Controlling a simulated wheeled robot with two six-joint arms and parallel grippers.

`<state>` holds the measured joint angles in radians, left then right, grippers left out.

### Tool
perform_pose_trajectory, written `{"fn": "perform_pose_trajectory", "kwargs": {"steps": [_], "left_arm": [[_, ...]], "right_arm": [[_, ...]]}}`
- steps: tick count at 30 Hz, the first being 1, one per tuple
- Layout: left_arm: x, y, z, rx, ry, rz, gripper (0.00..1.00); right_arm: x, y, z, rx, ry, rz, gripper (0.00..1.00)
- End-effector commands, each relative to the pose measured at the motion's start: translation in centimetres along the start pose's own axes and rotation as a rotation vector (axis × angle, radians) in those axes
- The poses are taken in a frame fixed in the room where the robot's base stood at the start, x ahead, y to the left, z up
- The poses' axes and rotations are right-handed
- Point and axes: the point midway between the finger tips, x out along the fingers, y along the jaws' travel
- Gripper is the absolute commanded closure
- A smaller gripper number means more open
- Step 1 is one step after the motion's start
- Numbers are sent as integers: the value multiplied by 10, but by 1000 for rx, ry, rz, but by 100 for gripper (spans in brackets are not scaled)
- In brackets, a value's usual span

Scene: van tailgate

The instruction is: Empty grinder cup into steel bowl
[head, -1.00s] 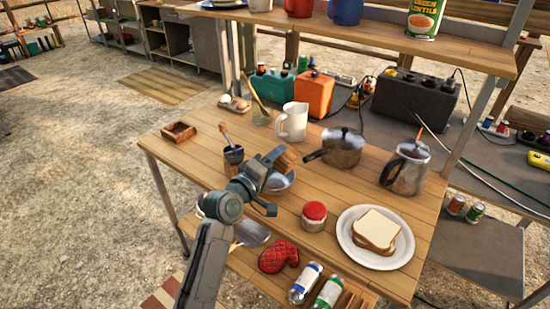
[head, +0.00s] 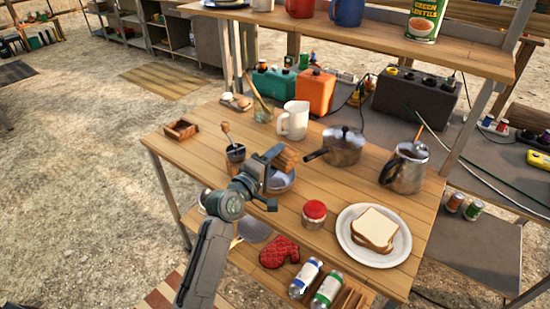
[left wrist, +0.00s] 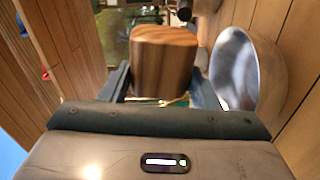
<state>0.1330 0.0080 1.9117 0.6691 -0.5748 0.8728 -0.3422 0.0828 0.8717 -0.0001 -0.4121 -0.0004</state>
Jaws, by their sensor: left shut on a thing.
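My left gripper (head: 274,172) is shut on the grinder cup (head: 287,157), a wooden, striped brown piece. It lies tilted on its side above the steel bowl (head: 282,182), which is partly hidden behind the gripper. In the left wrist view the cup (left wrist: 165,58) stands out between the two fingers, and the shiny bowl (left wrist: 233,68) is just to its right. The inside of the cup does not show, and I cannot see anything pouring. My right gripper is not in view.
The left table front is clear.

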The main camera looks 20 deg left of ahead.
Motion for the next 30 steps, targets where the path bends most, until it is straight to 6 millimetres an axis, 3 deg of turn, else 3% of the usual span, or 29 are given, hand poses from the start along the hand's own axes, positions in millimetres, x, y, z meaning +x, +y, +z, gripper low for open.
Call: {"fn": "perform_pose_trajectory", "kwargs": {"steps": [18,30], "left_arm": [[0,-1,-3,-154,0,-2,69],[0,2,-10,-369,-1,-3,69]], "right_arm": [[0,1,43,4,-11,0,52],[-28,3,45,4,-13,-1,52]]}}
